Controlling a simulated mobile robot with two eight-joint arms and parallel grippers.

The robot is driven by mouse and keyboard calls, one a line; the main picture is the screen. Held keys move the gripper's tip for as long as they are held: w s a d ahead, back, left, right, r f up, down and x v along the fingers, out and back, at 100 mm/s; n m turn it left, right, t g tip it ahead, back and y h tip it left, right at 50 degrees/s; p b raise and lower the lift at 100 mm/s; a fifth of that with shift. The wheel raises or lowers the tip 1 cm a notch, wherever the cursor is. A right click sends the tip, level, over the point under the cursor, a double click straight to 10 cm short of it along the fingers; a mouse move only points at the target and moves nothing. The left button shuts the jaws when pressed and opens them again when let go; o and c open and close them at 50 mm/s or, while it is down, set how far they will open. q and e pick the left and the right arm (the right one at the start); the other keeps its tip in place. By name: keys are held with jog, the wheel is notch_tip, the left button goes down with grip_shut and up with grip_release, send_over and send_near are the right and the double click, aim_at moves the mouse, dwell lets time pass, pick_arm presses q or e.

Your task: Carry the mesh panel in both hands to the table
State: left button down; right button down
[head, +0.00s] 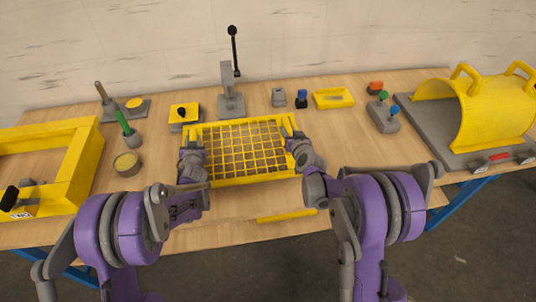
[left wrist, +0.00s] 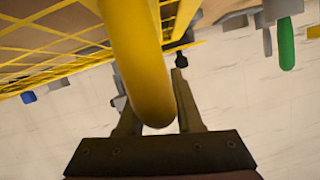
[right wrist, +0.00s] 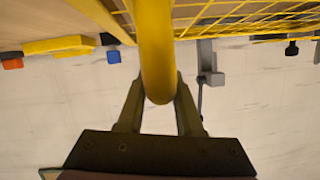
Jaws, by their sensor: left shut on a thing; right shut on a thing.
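The yellow mesh panel (head: 240,151) is in the middle of the head view, over the wooden table (head: 345,150). Its grid faces up toward the head camera. My left gripper (head: 191,158) is at its left side, shut on a yellow handle bar (left wrist: 140,60) of the panel. My right gripper (head: 296,147) is at its right side, shut on the other yellow handle bar (right wrist: 154,50). Whether the panel touches the table top cannot be told.
A yellow open frame (head: 75,165) stands at the left. A grey lever press (head: 230,95) is behind the panel. A yellow curved guard (head: 480,110) is at the right. A green-handled tool (head: 124,124) and round tin (head: 127,163) stand left of the panel. A yellow strip (head: 286,215) lies in front.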

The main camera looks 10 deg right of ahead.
pick_arm(q)
jog(key=shift+f, duration=0.6)
pick_arm(e)
jog(key=shift+d+f, duration=0.1)
jog(key=shift+f, duration=0.45)
pick_arm(q)
jog(key=c, duration=0.6)
grip_release()
pick_arm(e)
jog(key=c, duration=0.6)
grip_release()
pick_arm(q)
jog(key=shift+o, duration=0.2)
pick_arm(e)
jog(key=shift+o, duration=0.2)
pick_arm(q)
jog(key=v, duration=1.2)
pick_arm(e)
jog(key=shift+s, duration=0.1)
jog(key=v, duration=1.2)
